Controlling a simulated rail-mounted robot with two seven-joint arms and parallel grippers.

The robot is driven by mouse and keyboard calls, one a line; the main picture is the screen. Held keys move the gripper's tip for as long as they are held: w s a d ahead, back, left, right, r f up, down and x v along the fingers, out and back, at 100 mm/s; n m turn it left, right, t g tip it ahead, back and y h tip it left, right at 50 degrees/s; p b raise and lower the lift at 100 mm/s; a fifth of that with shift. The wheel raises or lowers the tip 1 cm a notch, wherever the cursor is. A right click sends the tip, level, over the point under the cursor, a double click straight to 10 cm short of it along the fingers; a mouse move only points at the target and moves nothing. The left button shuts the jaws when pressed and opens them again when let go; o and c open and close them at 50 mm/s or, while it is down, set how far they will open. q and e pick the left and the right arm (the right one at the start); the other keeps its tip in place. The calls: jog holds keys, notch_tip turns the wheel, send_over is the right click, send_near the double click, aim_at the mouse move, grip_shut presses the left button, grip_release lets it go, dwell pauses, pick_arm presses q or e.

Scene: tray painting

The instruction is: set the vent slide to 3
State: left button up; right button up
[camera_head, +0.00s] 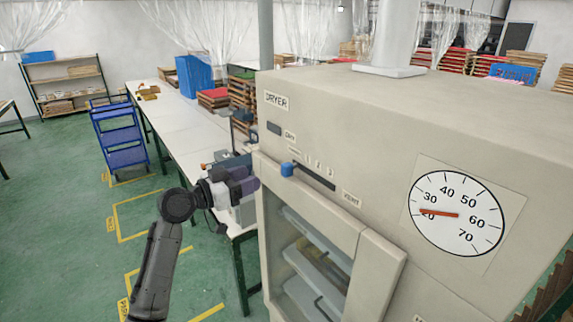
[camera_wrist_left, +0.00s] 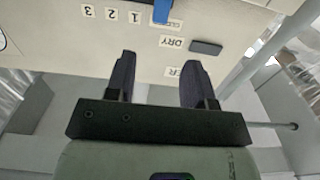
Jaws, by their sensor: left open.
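The vent slide has a blue knob (camera_head: 288,169) at the left end of a dark slot (camera_head: 316,180) on the dryer's (camera_head: 330,120) front. Labels 1, 2 and 3 run to the right above the slot, and the knob is left of the 1. In the left wrist view, turned over, the knob (camera_wrist_left: 162,10) is at the top edge by a partly hidden label, beside the 1. My left gripper (camera_head: 252,181) is open and empty, left of the knob and apart from it. Its two dark fingers (camera_wrist_left: 158,62) point toward the panel. My right gripper is not seen.
A dial (camera_head: 458,213) with a red needle is on the dryer's front, right of the slot. A dark button (camera_wrist_left: 206,47) is by the DRY label. Below is an opening with shelves (camera_head: 315,265). A long white table (camera_head: 180,115) stands behind my left arm.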

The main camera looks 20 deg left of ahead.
aim_at(283, 166)
pick_arm(q)
jog(key=p+x, duration=0.2)
jog(key=x, duration=0.8)
jog(key=shift+d, duration=0.2)
jog(key=shift+x, duration=0.9)
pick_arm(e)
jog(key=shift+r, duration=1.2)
pick_arm(q)
jog(key=shift+c, duration=0.4)
